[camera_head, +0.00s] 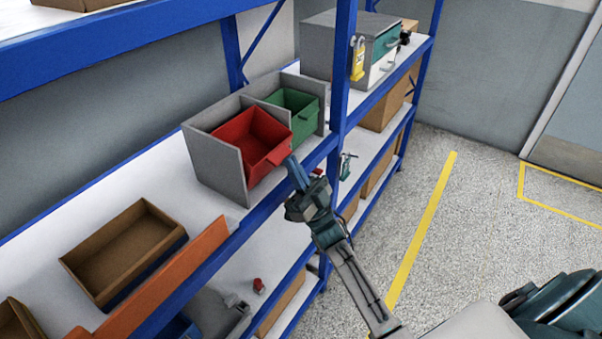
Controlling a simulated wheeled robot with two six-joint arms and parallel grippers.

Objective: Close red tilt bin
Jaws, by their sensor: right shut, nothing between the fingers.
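The red tilt bin (252,141) sits in the left bay of a grey housing (217,166) on the white shelf. It is tipped forward and open, its empty inside showing. Its front handle tab (279,154) sticks out toward the right. My left gripper is not in view.
Blue rack posts (342,80) and the blue shelf edge (262,211) stand close to my right arm. A cardboard tray (124,250) and an orange strip (165,279) lie at left. A grey cabinet with a yellow padlock (357,60) is beyond the post. The floor at right is clear.

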